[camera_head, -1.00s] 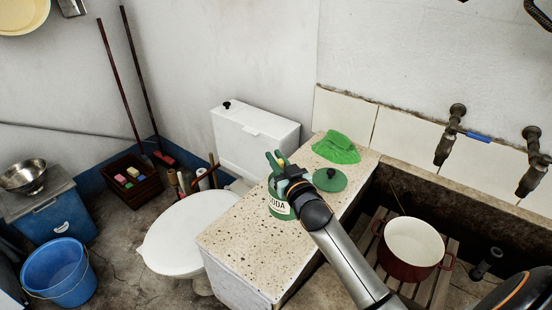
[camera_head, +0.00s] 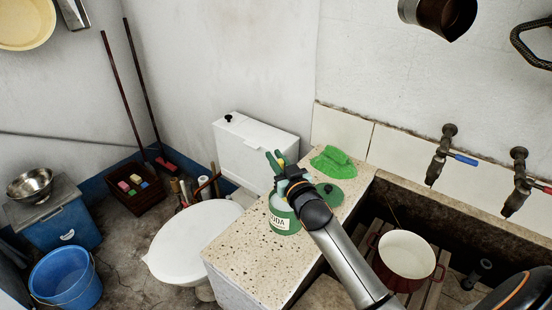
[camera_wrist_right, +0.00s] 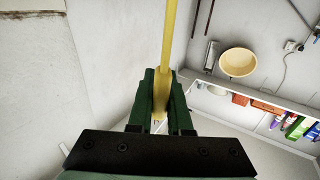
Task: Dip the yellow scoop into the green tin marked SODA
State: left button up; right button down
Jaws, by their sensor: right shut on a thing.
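The green tin marked SODA (camera_head: 284,222) stands on the speckled counter. Its mouth looks uncovered and pale inside, partly hidden by my right arm. A green lid (camera_head: 330,194) with a dark knob lies on the counter to the right of the tin. My right gripper (camera_head: 276,162) is above the tin in the head view, shut on the yellow scoop. A bit of the scoop (camera_head: 284,158) shows between the green fingers. In the right wrist view its long yellow shaft (camera_wrist_right: 168,40) runs out at the top; I cannot make out the bowl. My left gripper is not in view.
A green cloth (camera_head: 333,160) lies on the counter (camera_head: 240,250) behind the lid. A red pot (camera_head: 406,258) stands on slats in the stone trough at right, under the taps (camera_head: 440,155). A toilet (camera_head: 195,238) stands left of the counter.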

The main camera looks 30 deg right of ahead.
jog(key=shift+r+p, duration=0.3)
jog(key=shift+r, duration=1.55)
